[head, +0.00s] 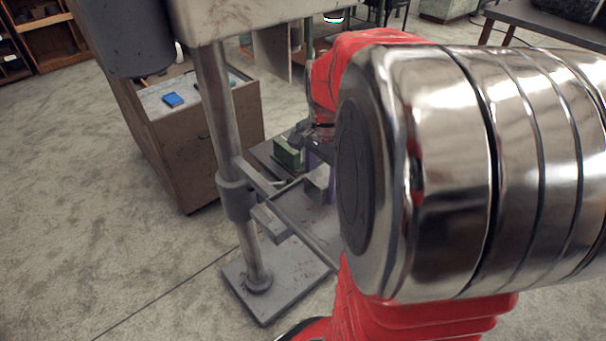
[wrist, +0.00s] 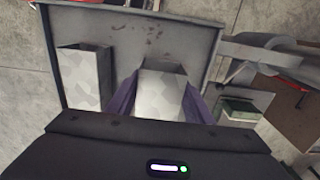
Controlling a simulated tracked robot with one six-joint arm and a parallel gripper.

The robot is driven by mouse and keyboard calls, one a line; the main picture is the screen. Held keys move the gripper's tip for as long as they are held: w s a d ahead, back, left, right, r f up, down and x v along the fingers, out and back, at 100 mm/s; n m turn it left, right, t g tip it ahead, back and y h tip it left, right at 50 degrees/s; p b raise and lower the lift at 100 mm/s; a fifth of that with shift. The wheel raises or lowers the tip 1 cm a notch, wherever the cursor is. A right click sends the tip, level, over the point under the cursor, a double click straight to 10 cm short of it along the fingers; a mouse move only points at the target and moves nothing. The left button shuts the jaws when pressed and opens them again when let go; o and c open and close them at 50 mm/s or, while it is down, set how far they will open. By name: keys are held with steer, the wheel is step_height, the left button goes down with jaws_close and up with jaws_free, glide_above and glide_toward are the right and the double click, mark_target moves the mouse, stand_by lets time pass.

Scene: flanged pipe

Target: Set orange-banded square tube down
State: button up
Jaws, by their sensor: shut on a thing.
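My gripper (wrist: 158,100) has purple fingers, one on each side of a grey mottled square tube (wrist: 163,86) in the wrist view. The fingers are shut on this tube, and its open end faces away from the camera. No orange band shows on its visible part, and its lower part is hidden by my gripper body. A second grey square tube (wrist: 86,76) lies apart, to the left. Both appear over a grey stained metal plate (wrist: 190,35); I cannot tell whether the held tube touches it. In the head view my arm hides most of the gripper.
A green box (head: 288,152) stands near the gripper; it also shows at right in the wrist view (wrist: 240,109). A machine column (head: 222,130) on a metal base stands to the left. A wooden cabinet (head: 200,150) with a blue item (head: 173,99) is behind it.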

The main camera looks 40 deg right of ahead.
steer(key=shift+f, duration=1.85)
steer(key=o, duration=1.5)
steer(key=shift+f, duration=0.1)
steer(key=shift+c, duration=0.2)
step_height(320, 180, up, 12)
steer(key=shift+r, duration=0.1)
steer(key=shift+a, duration=0.1)
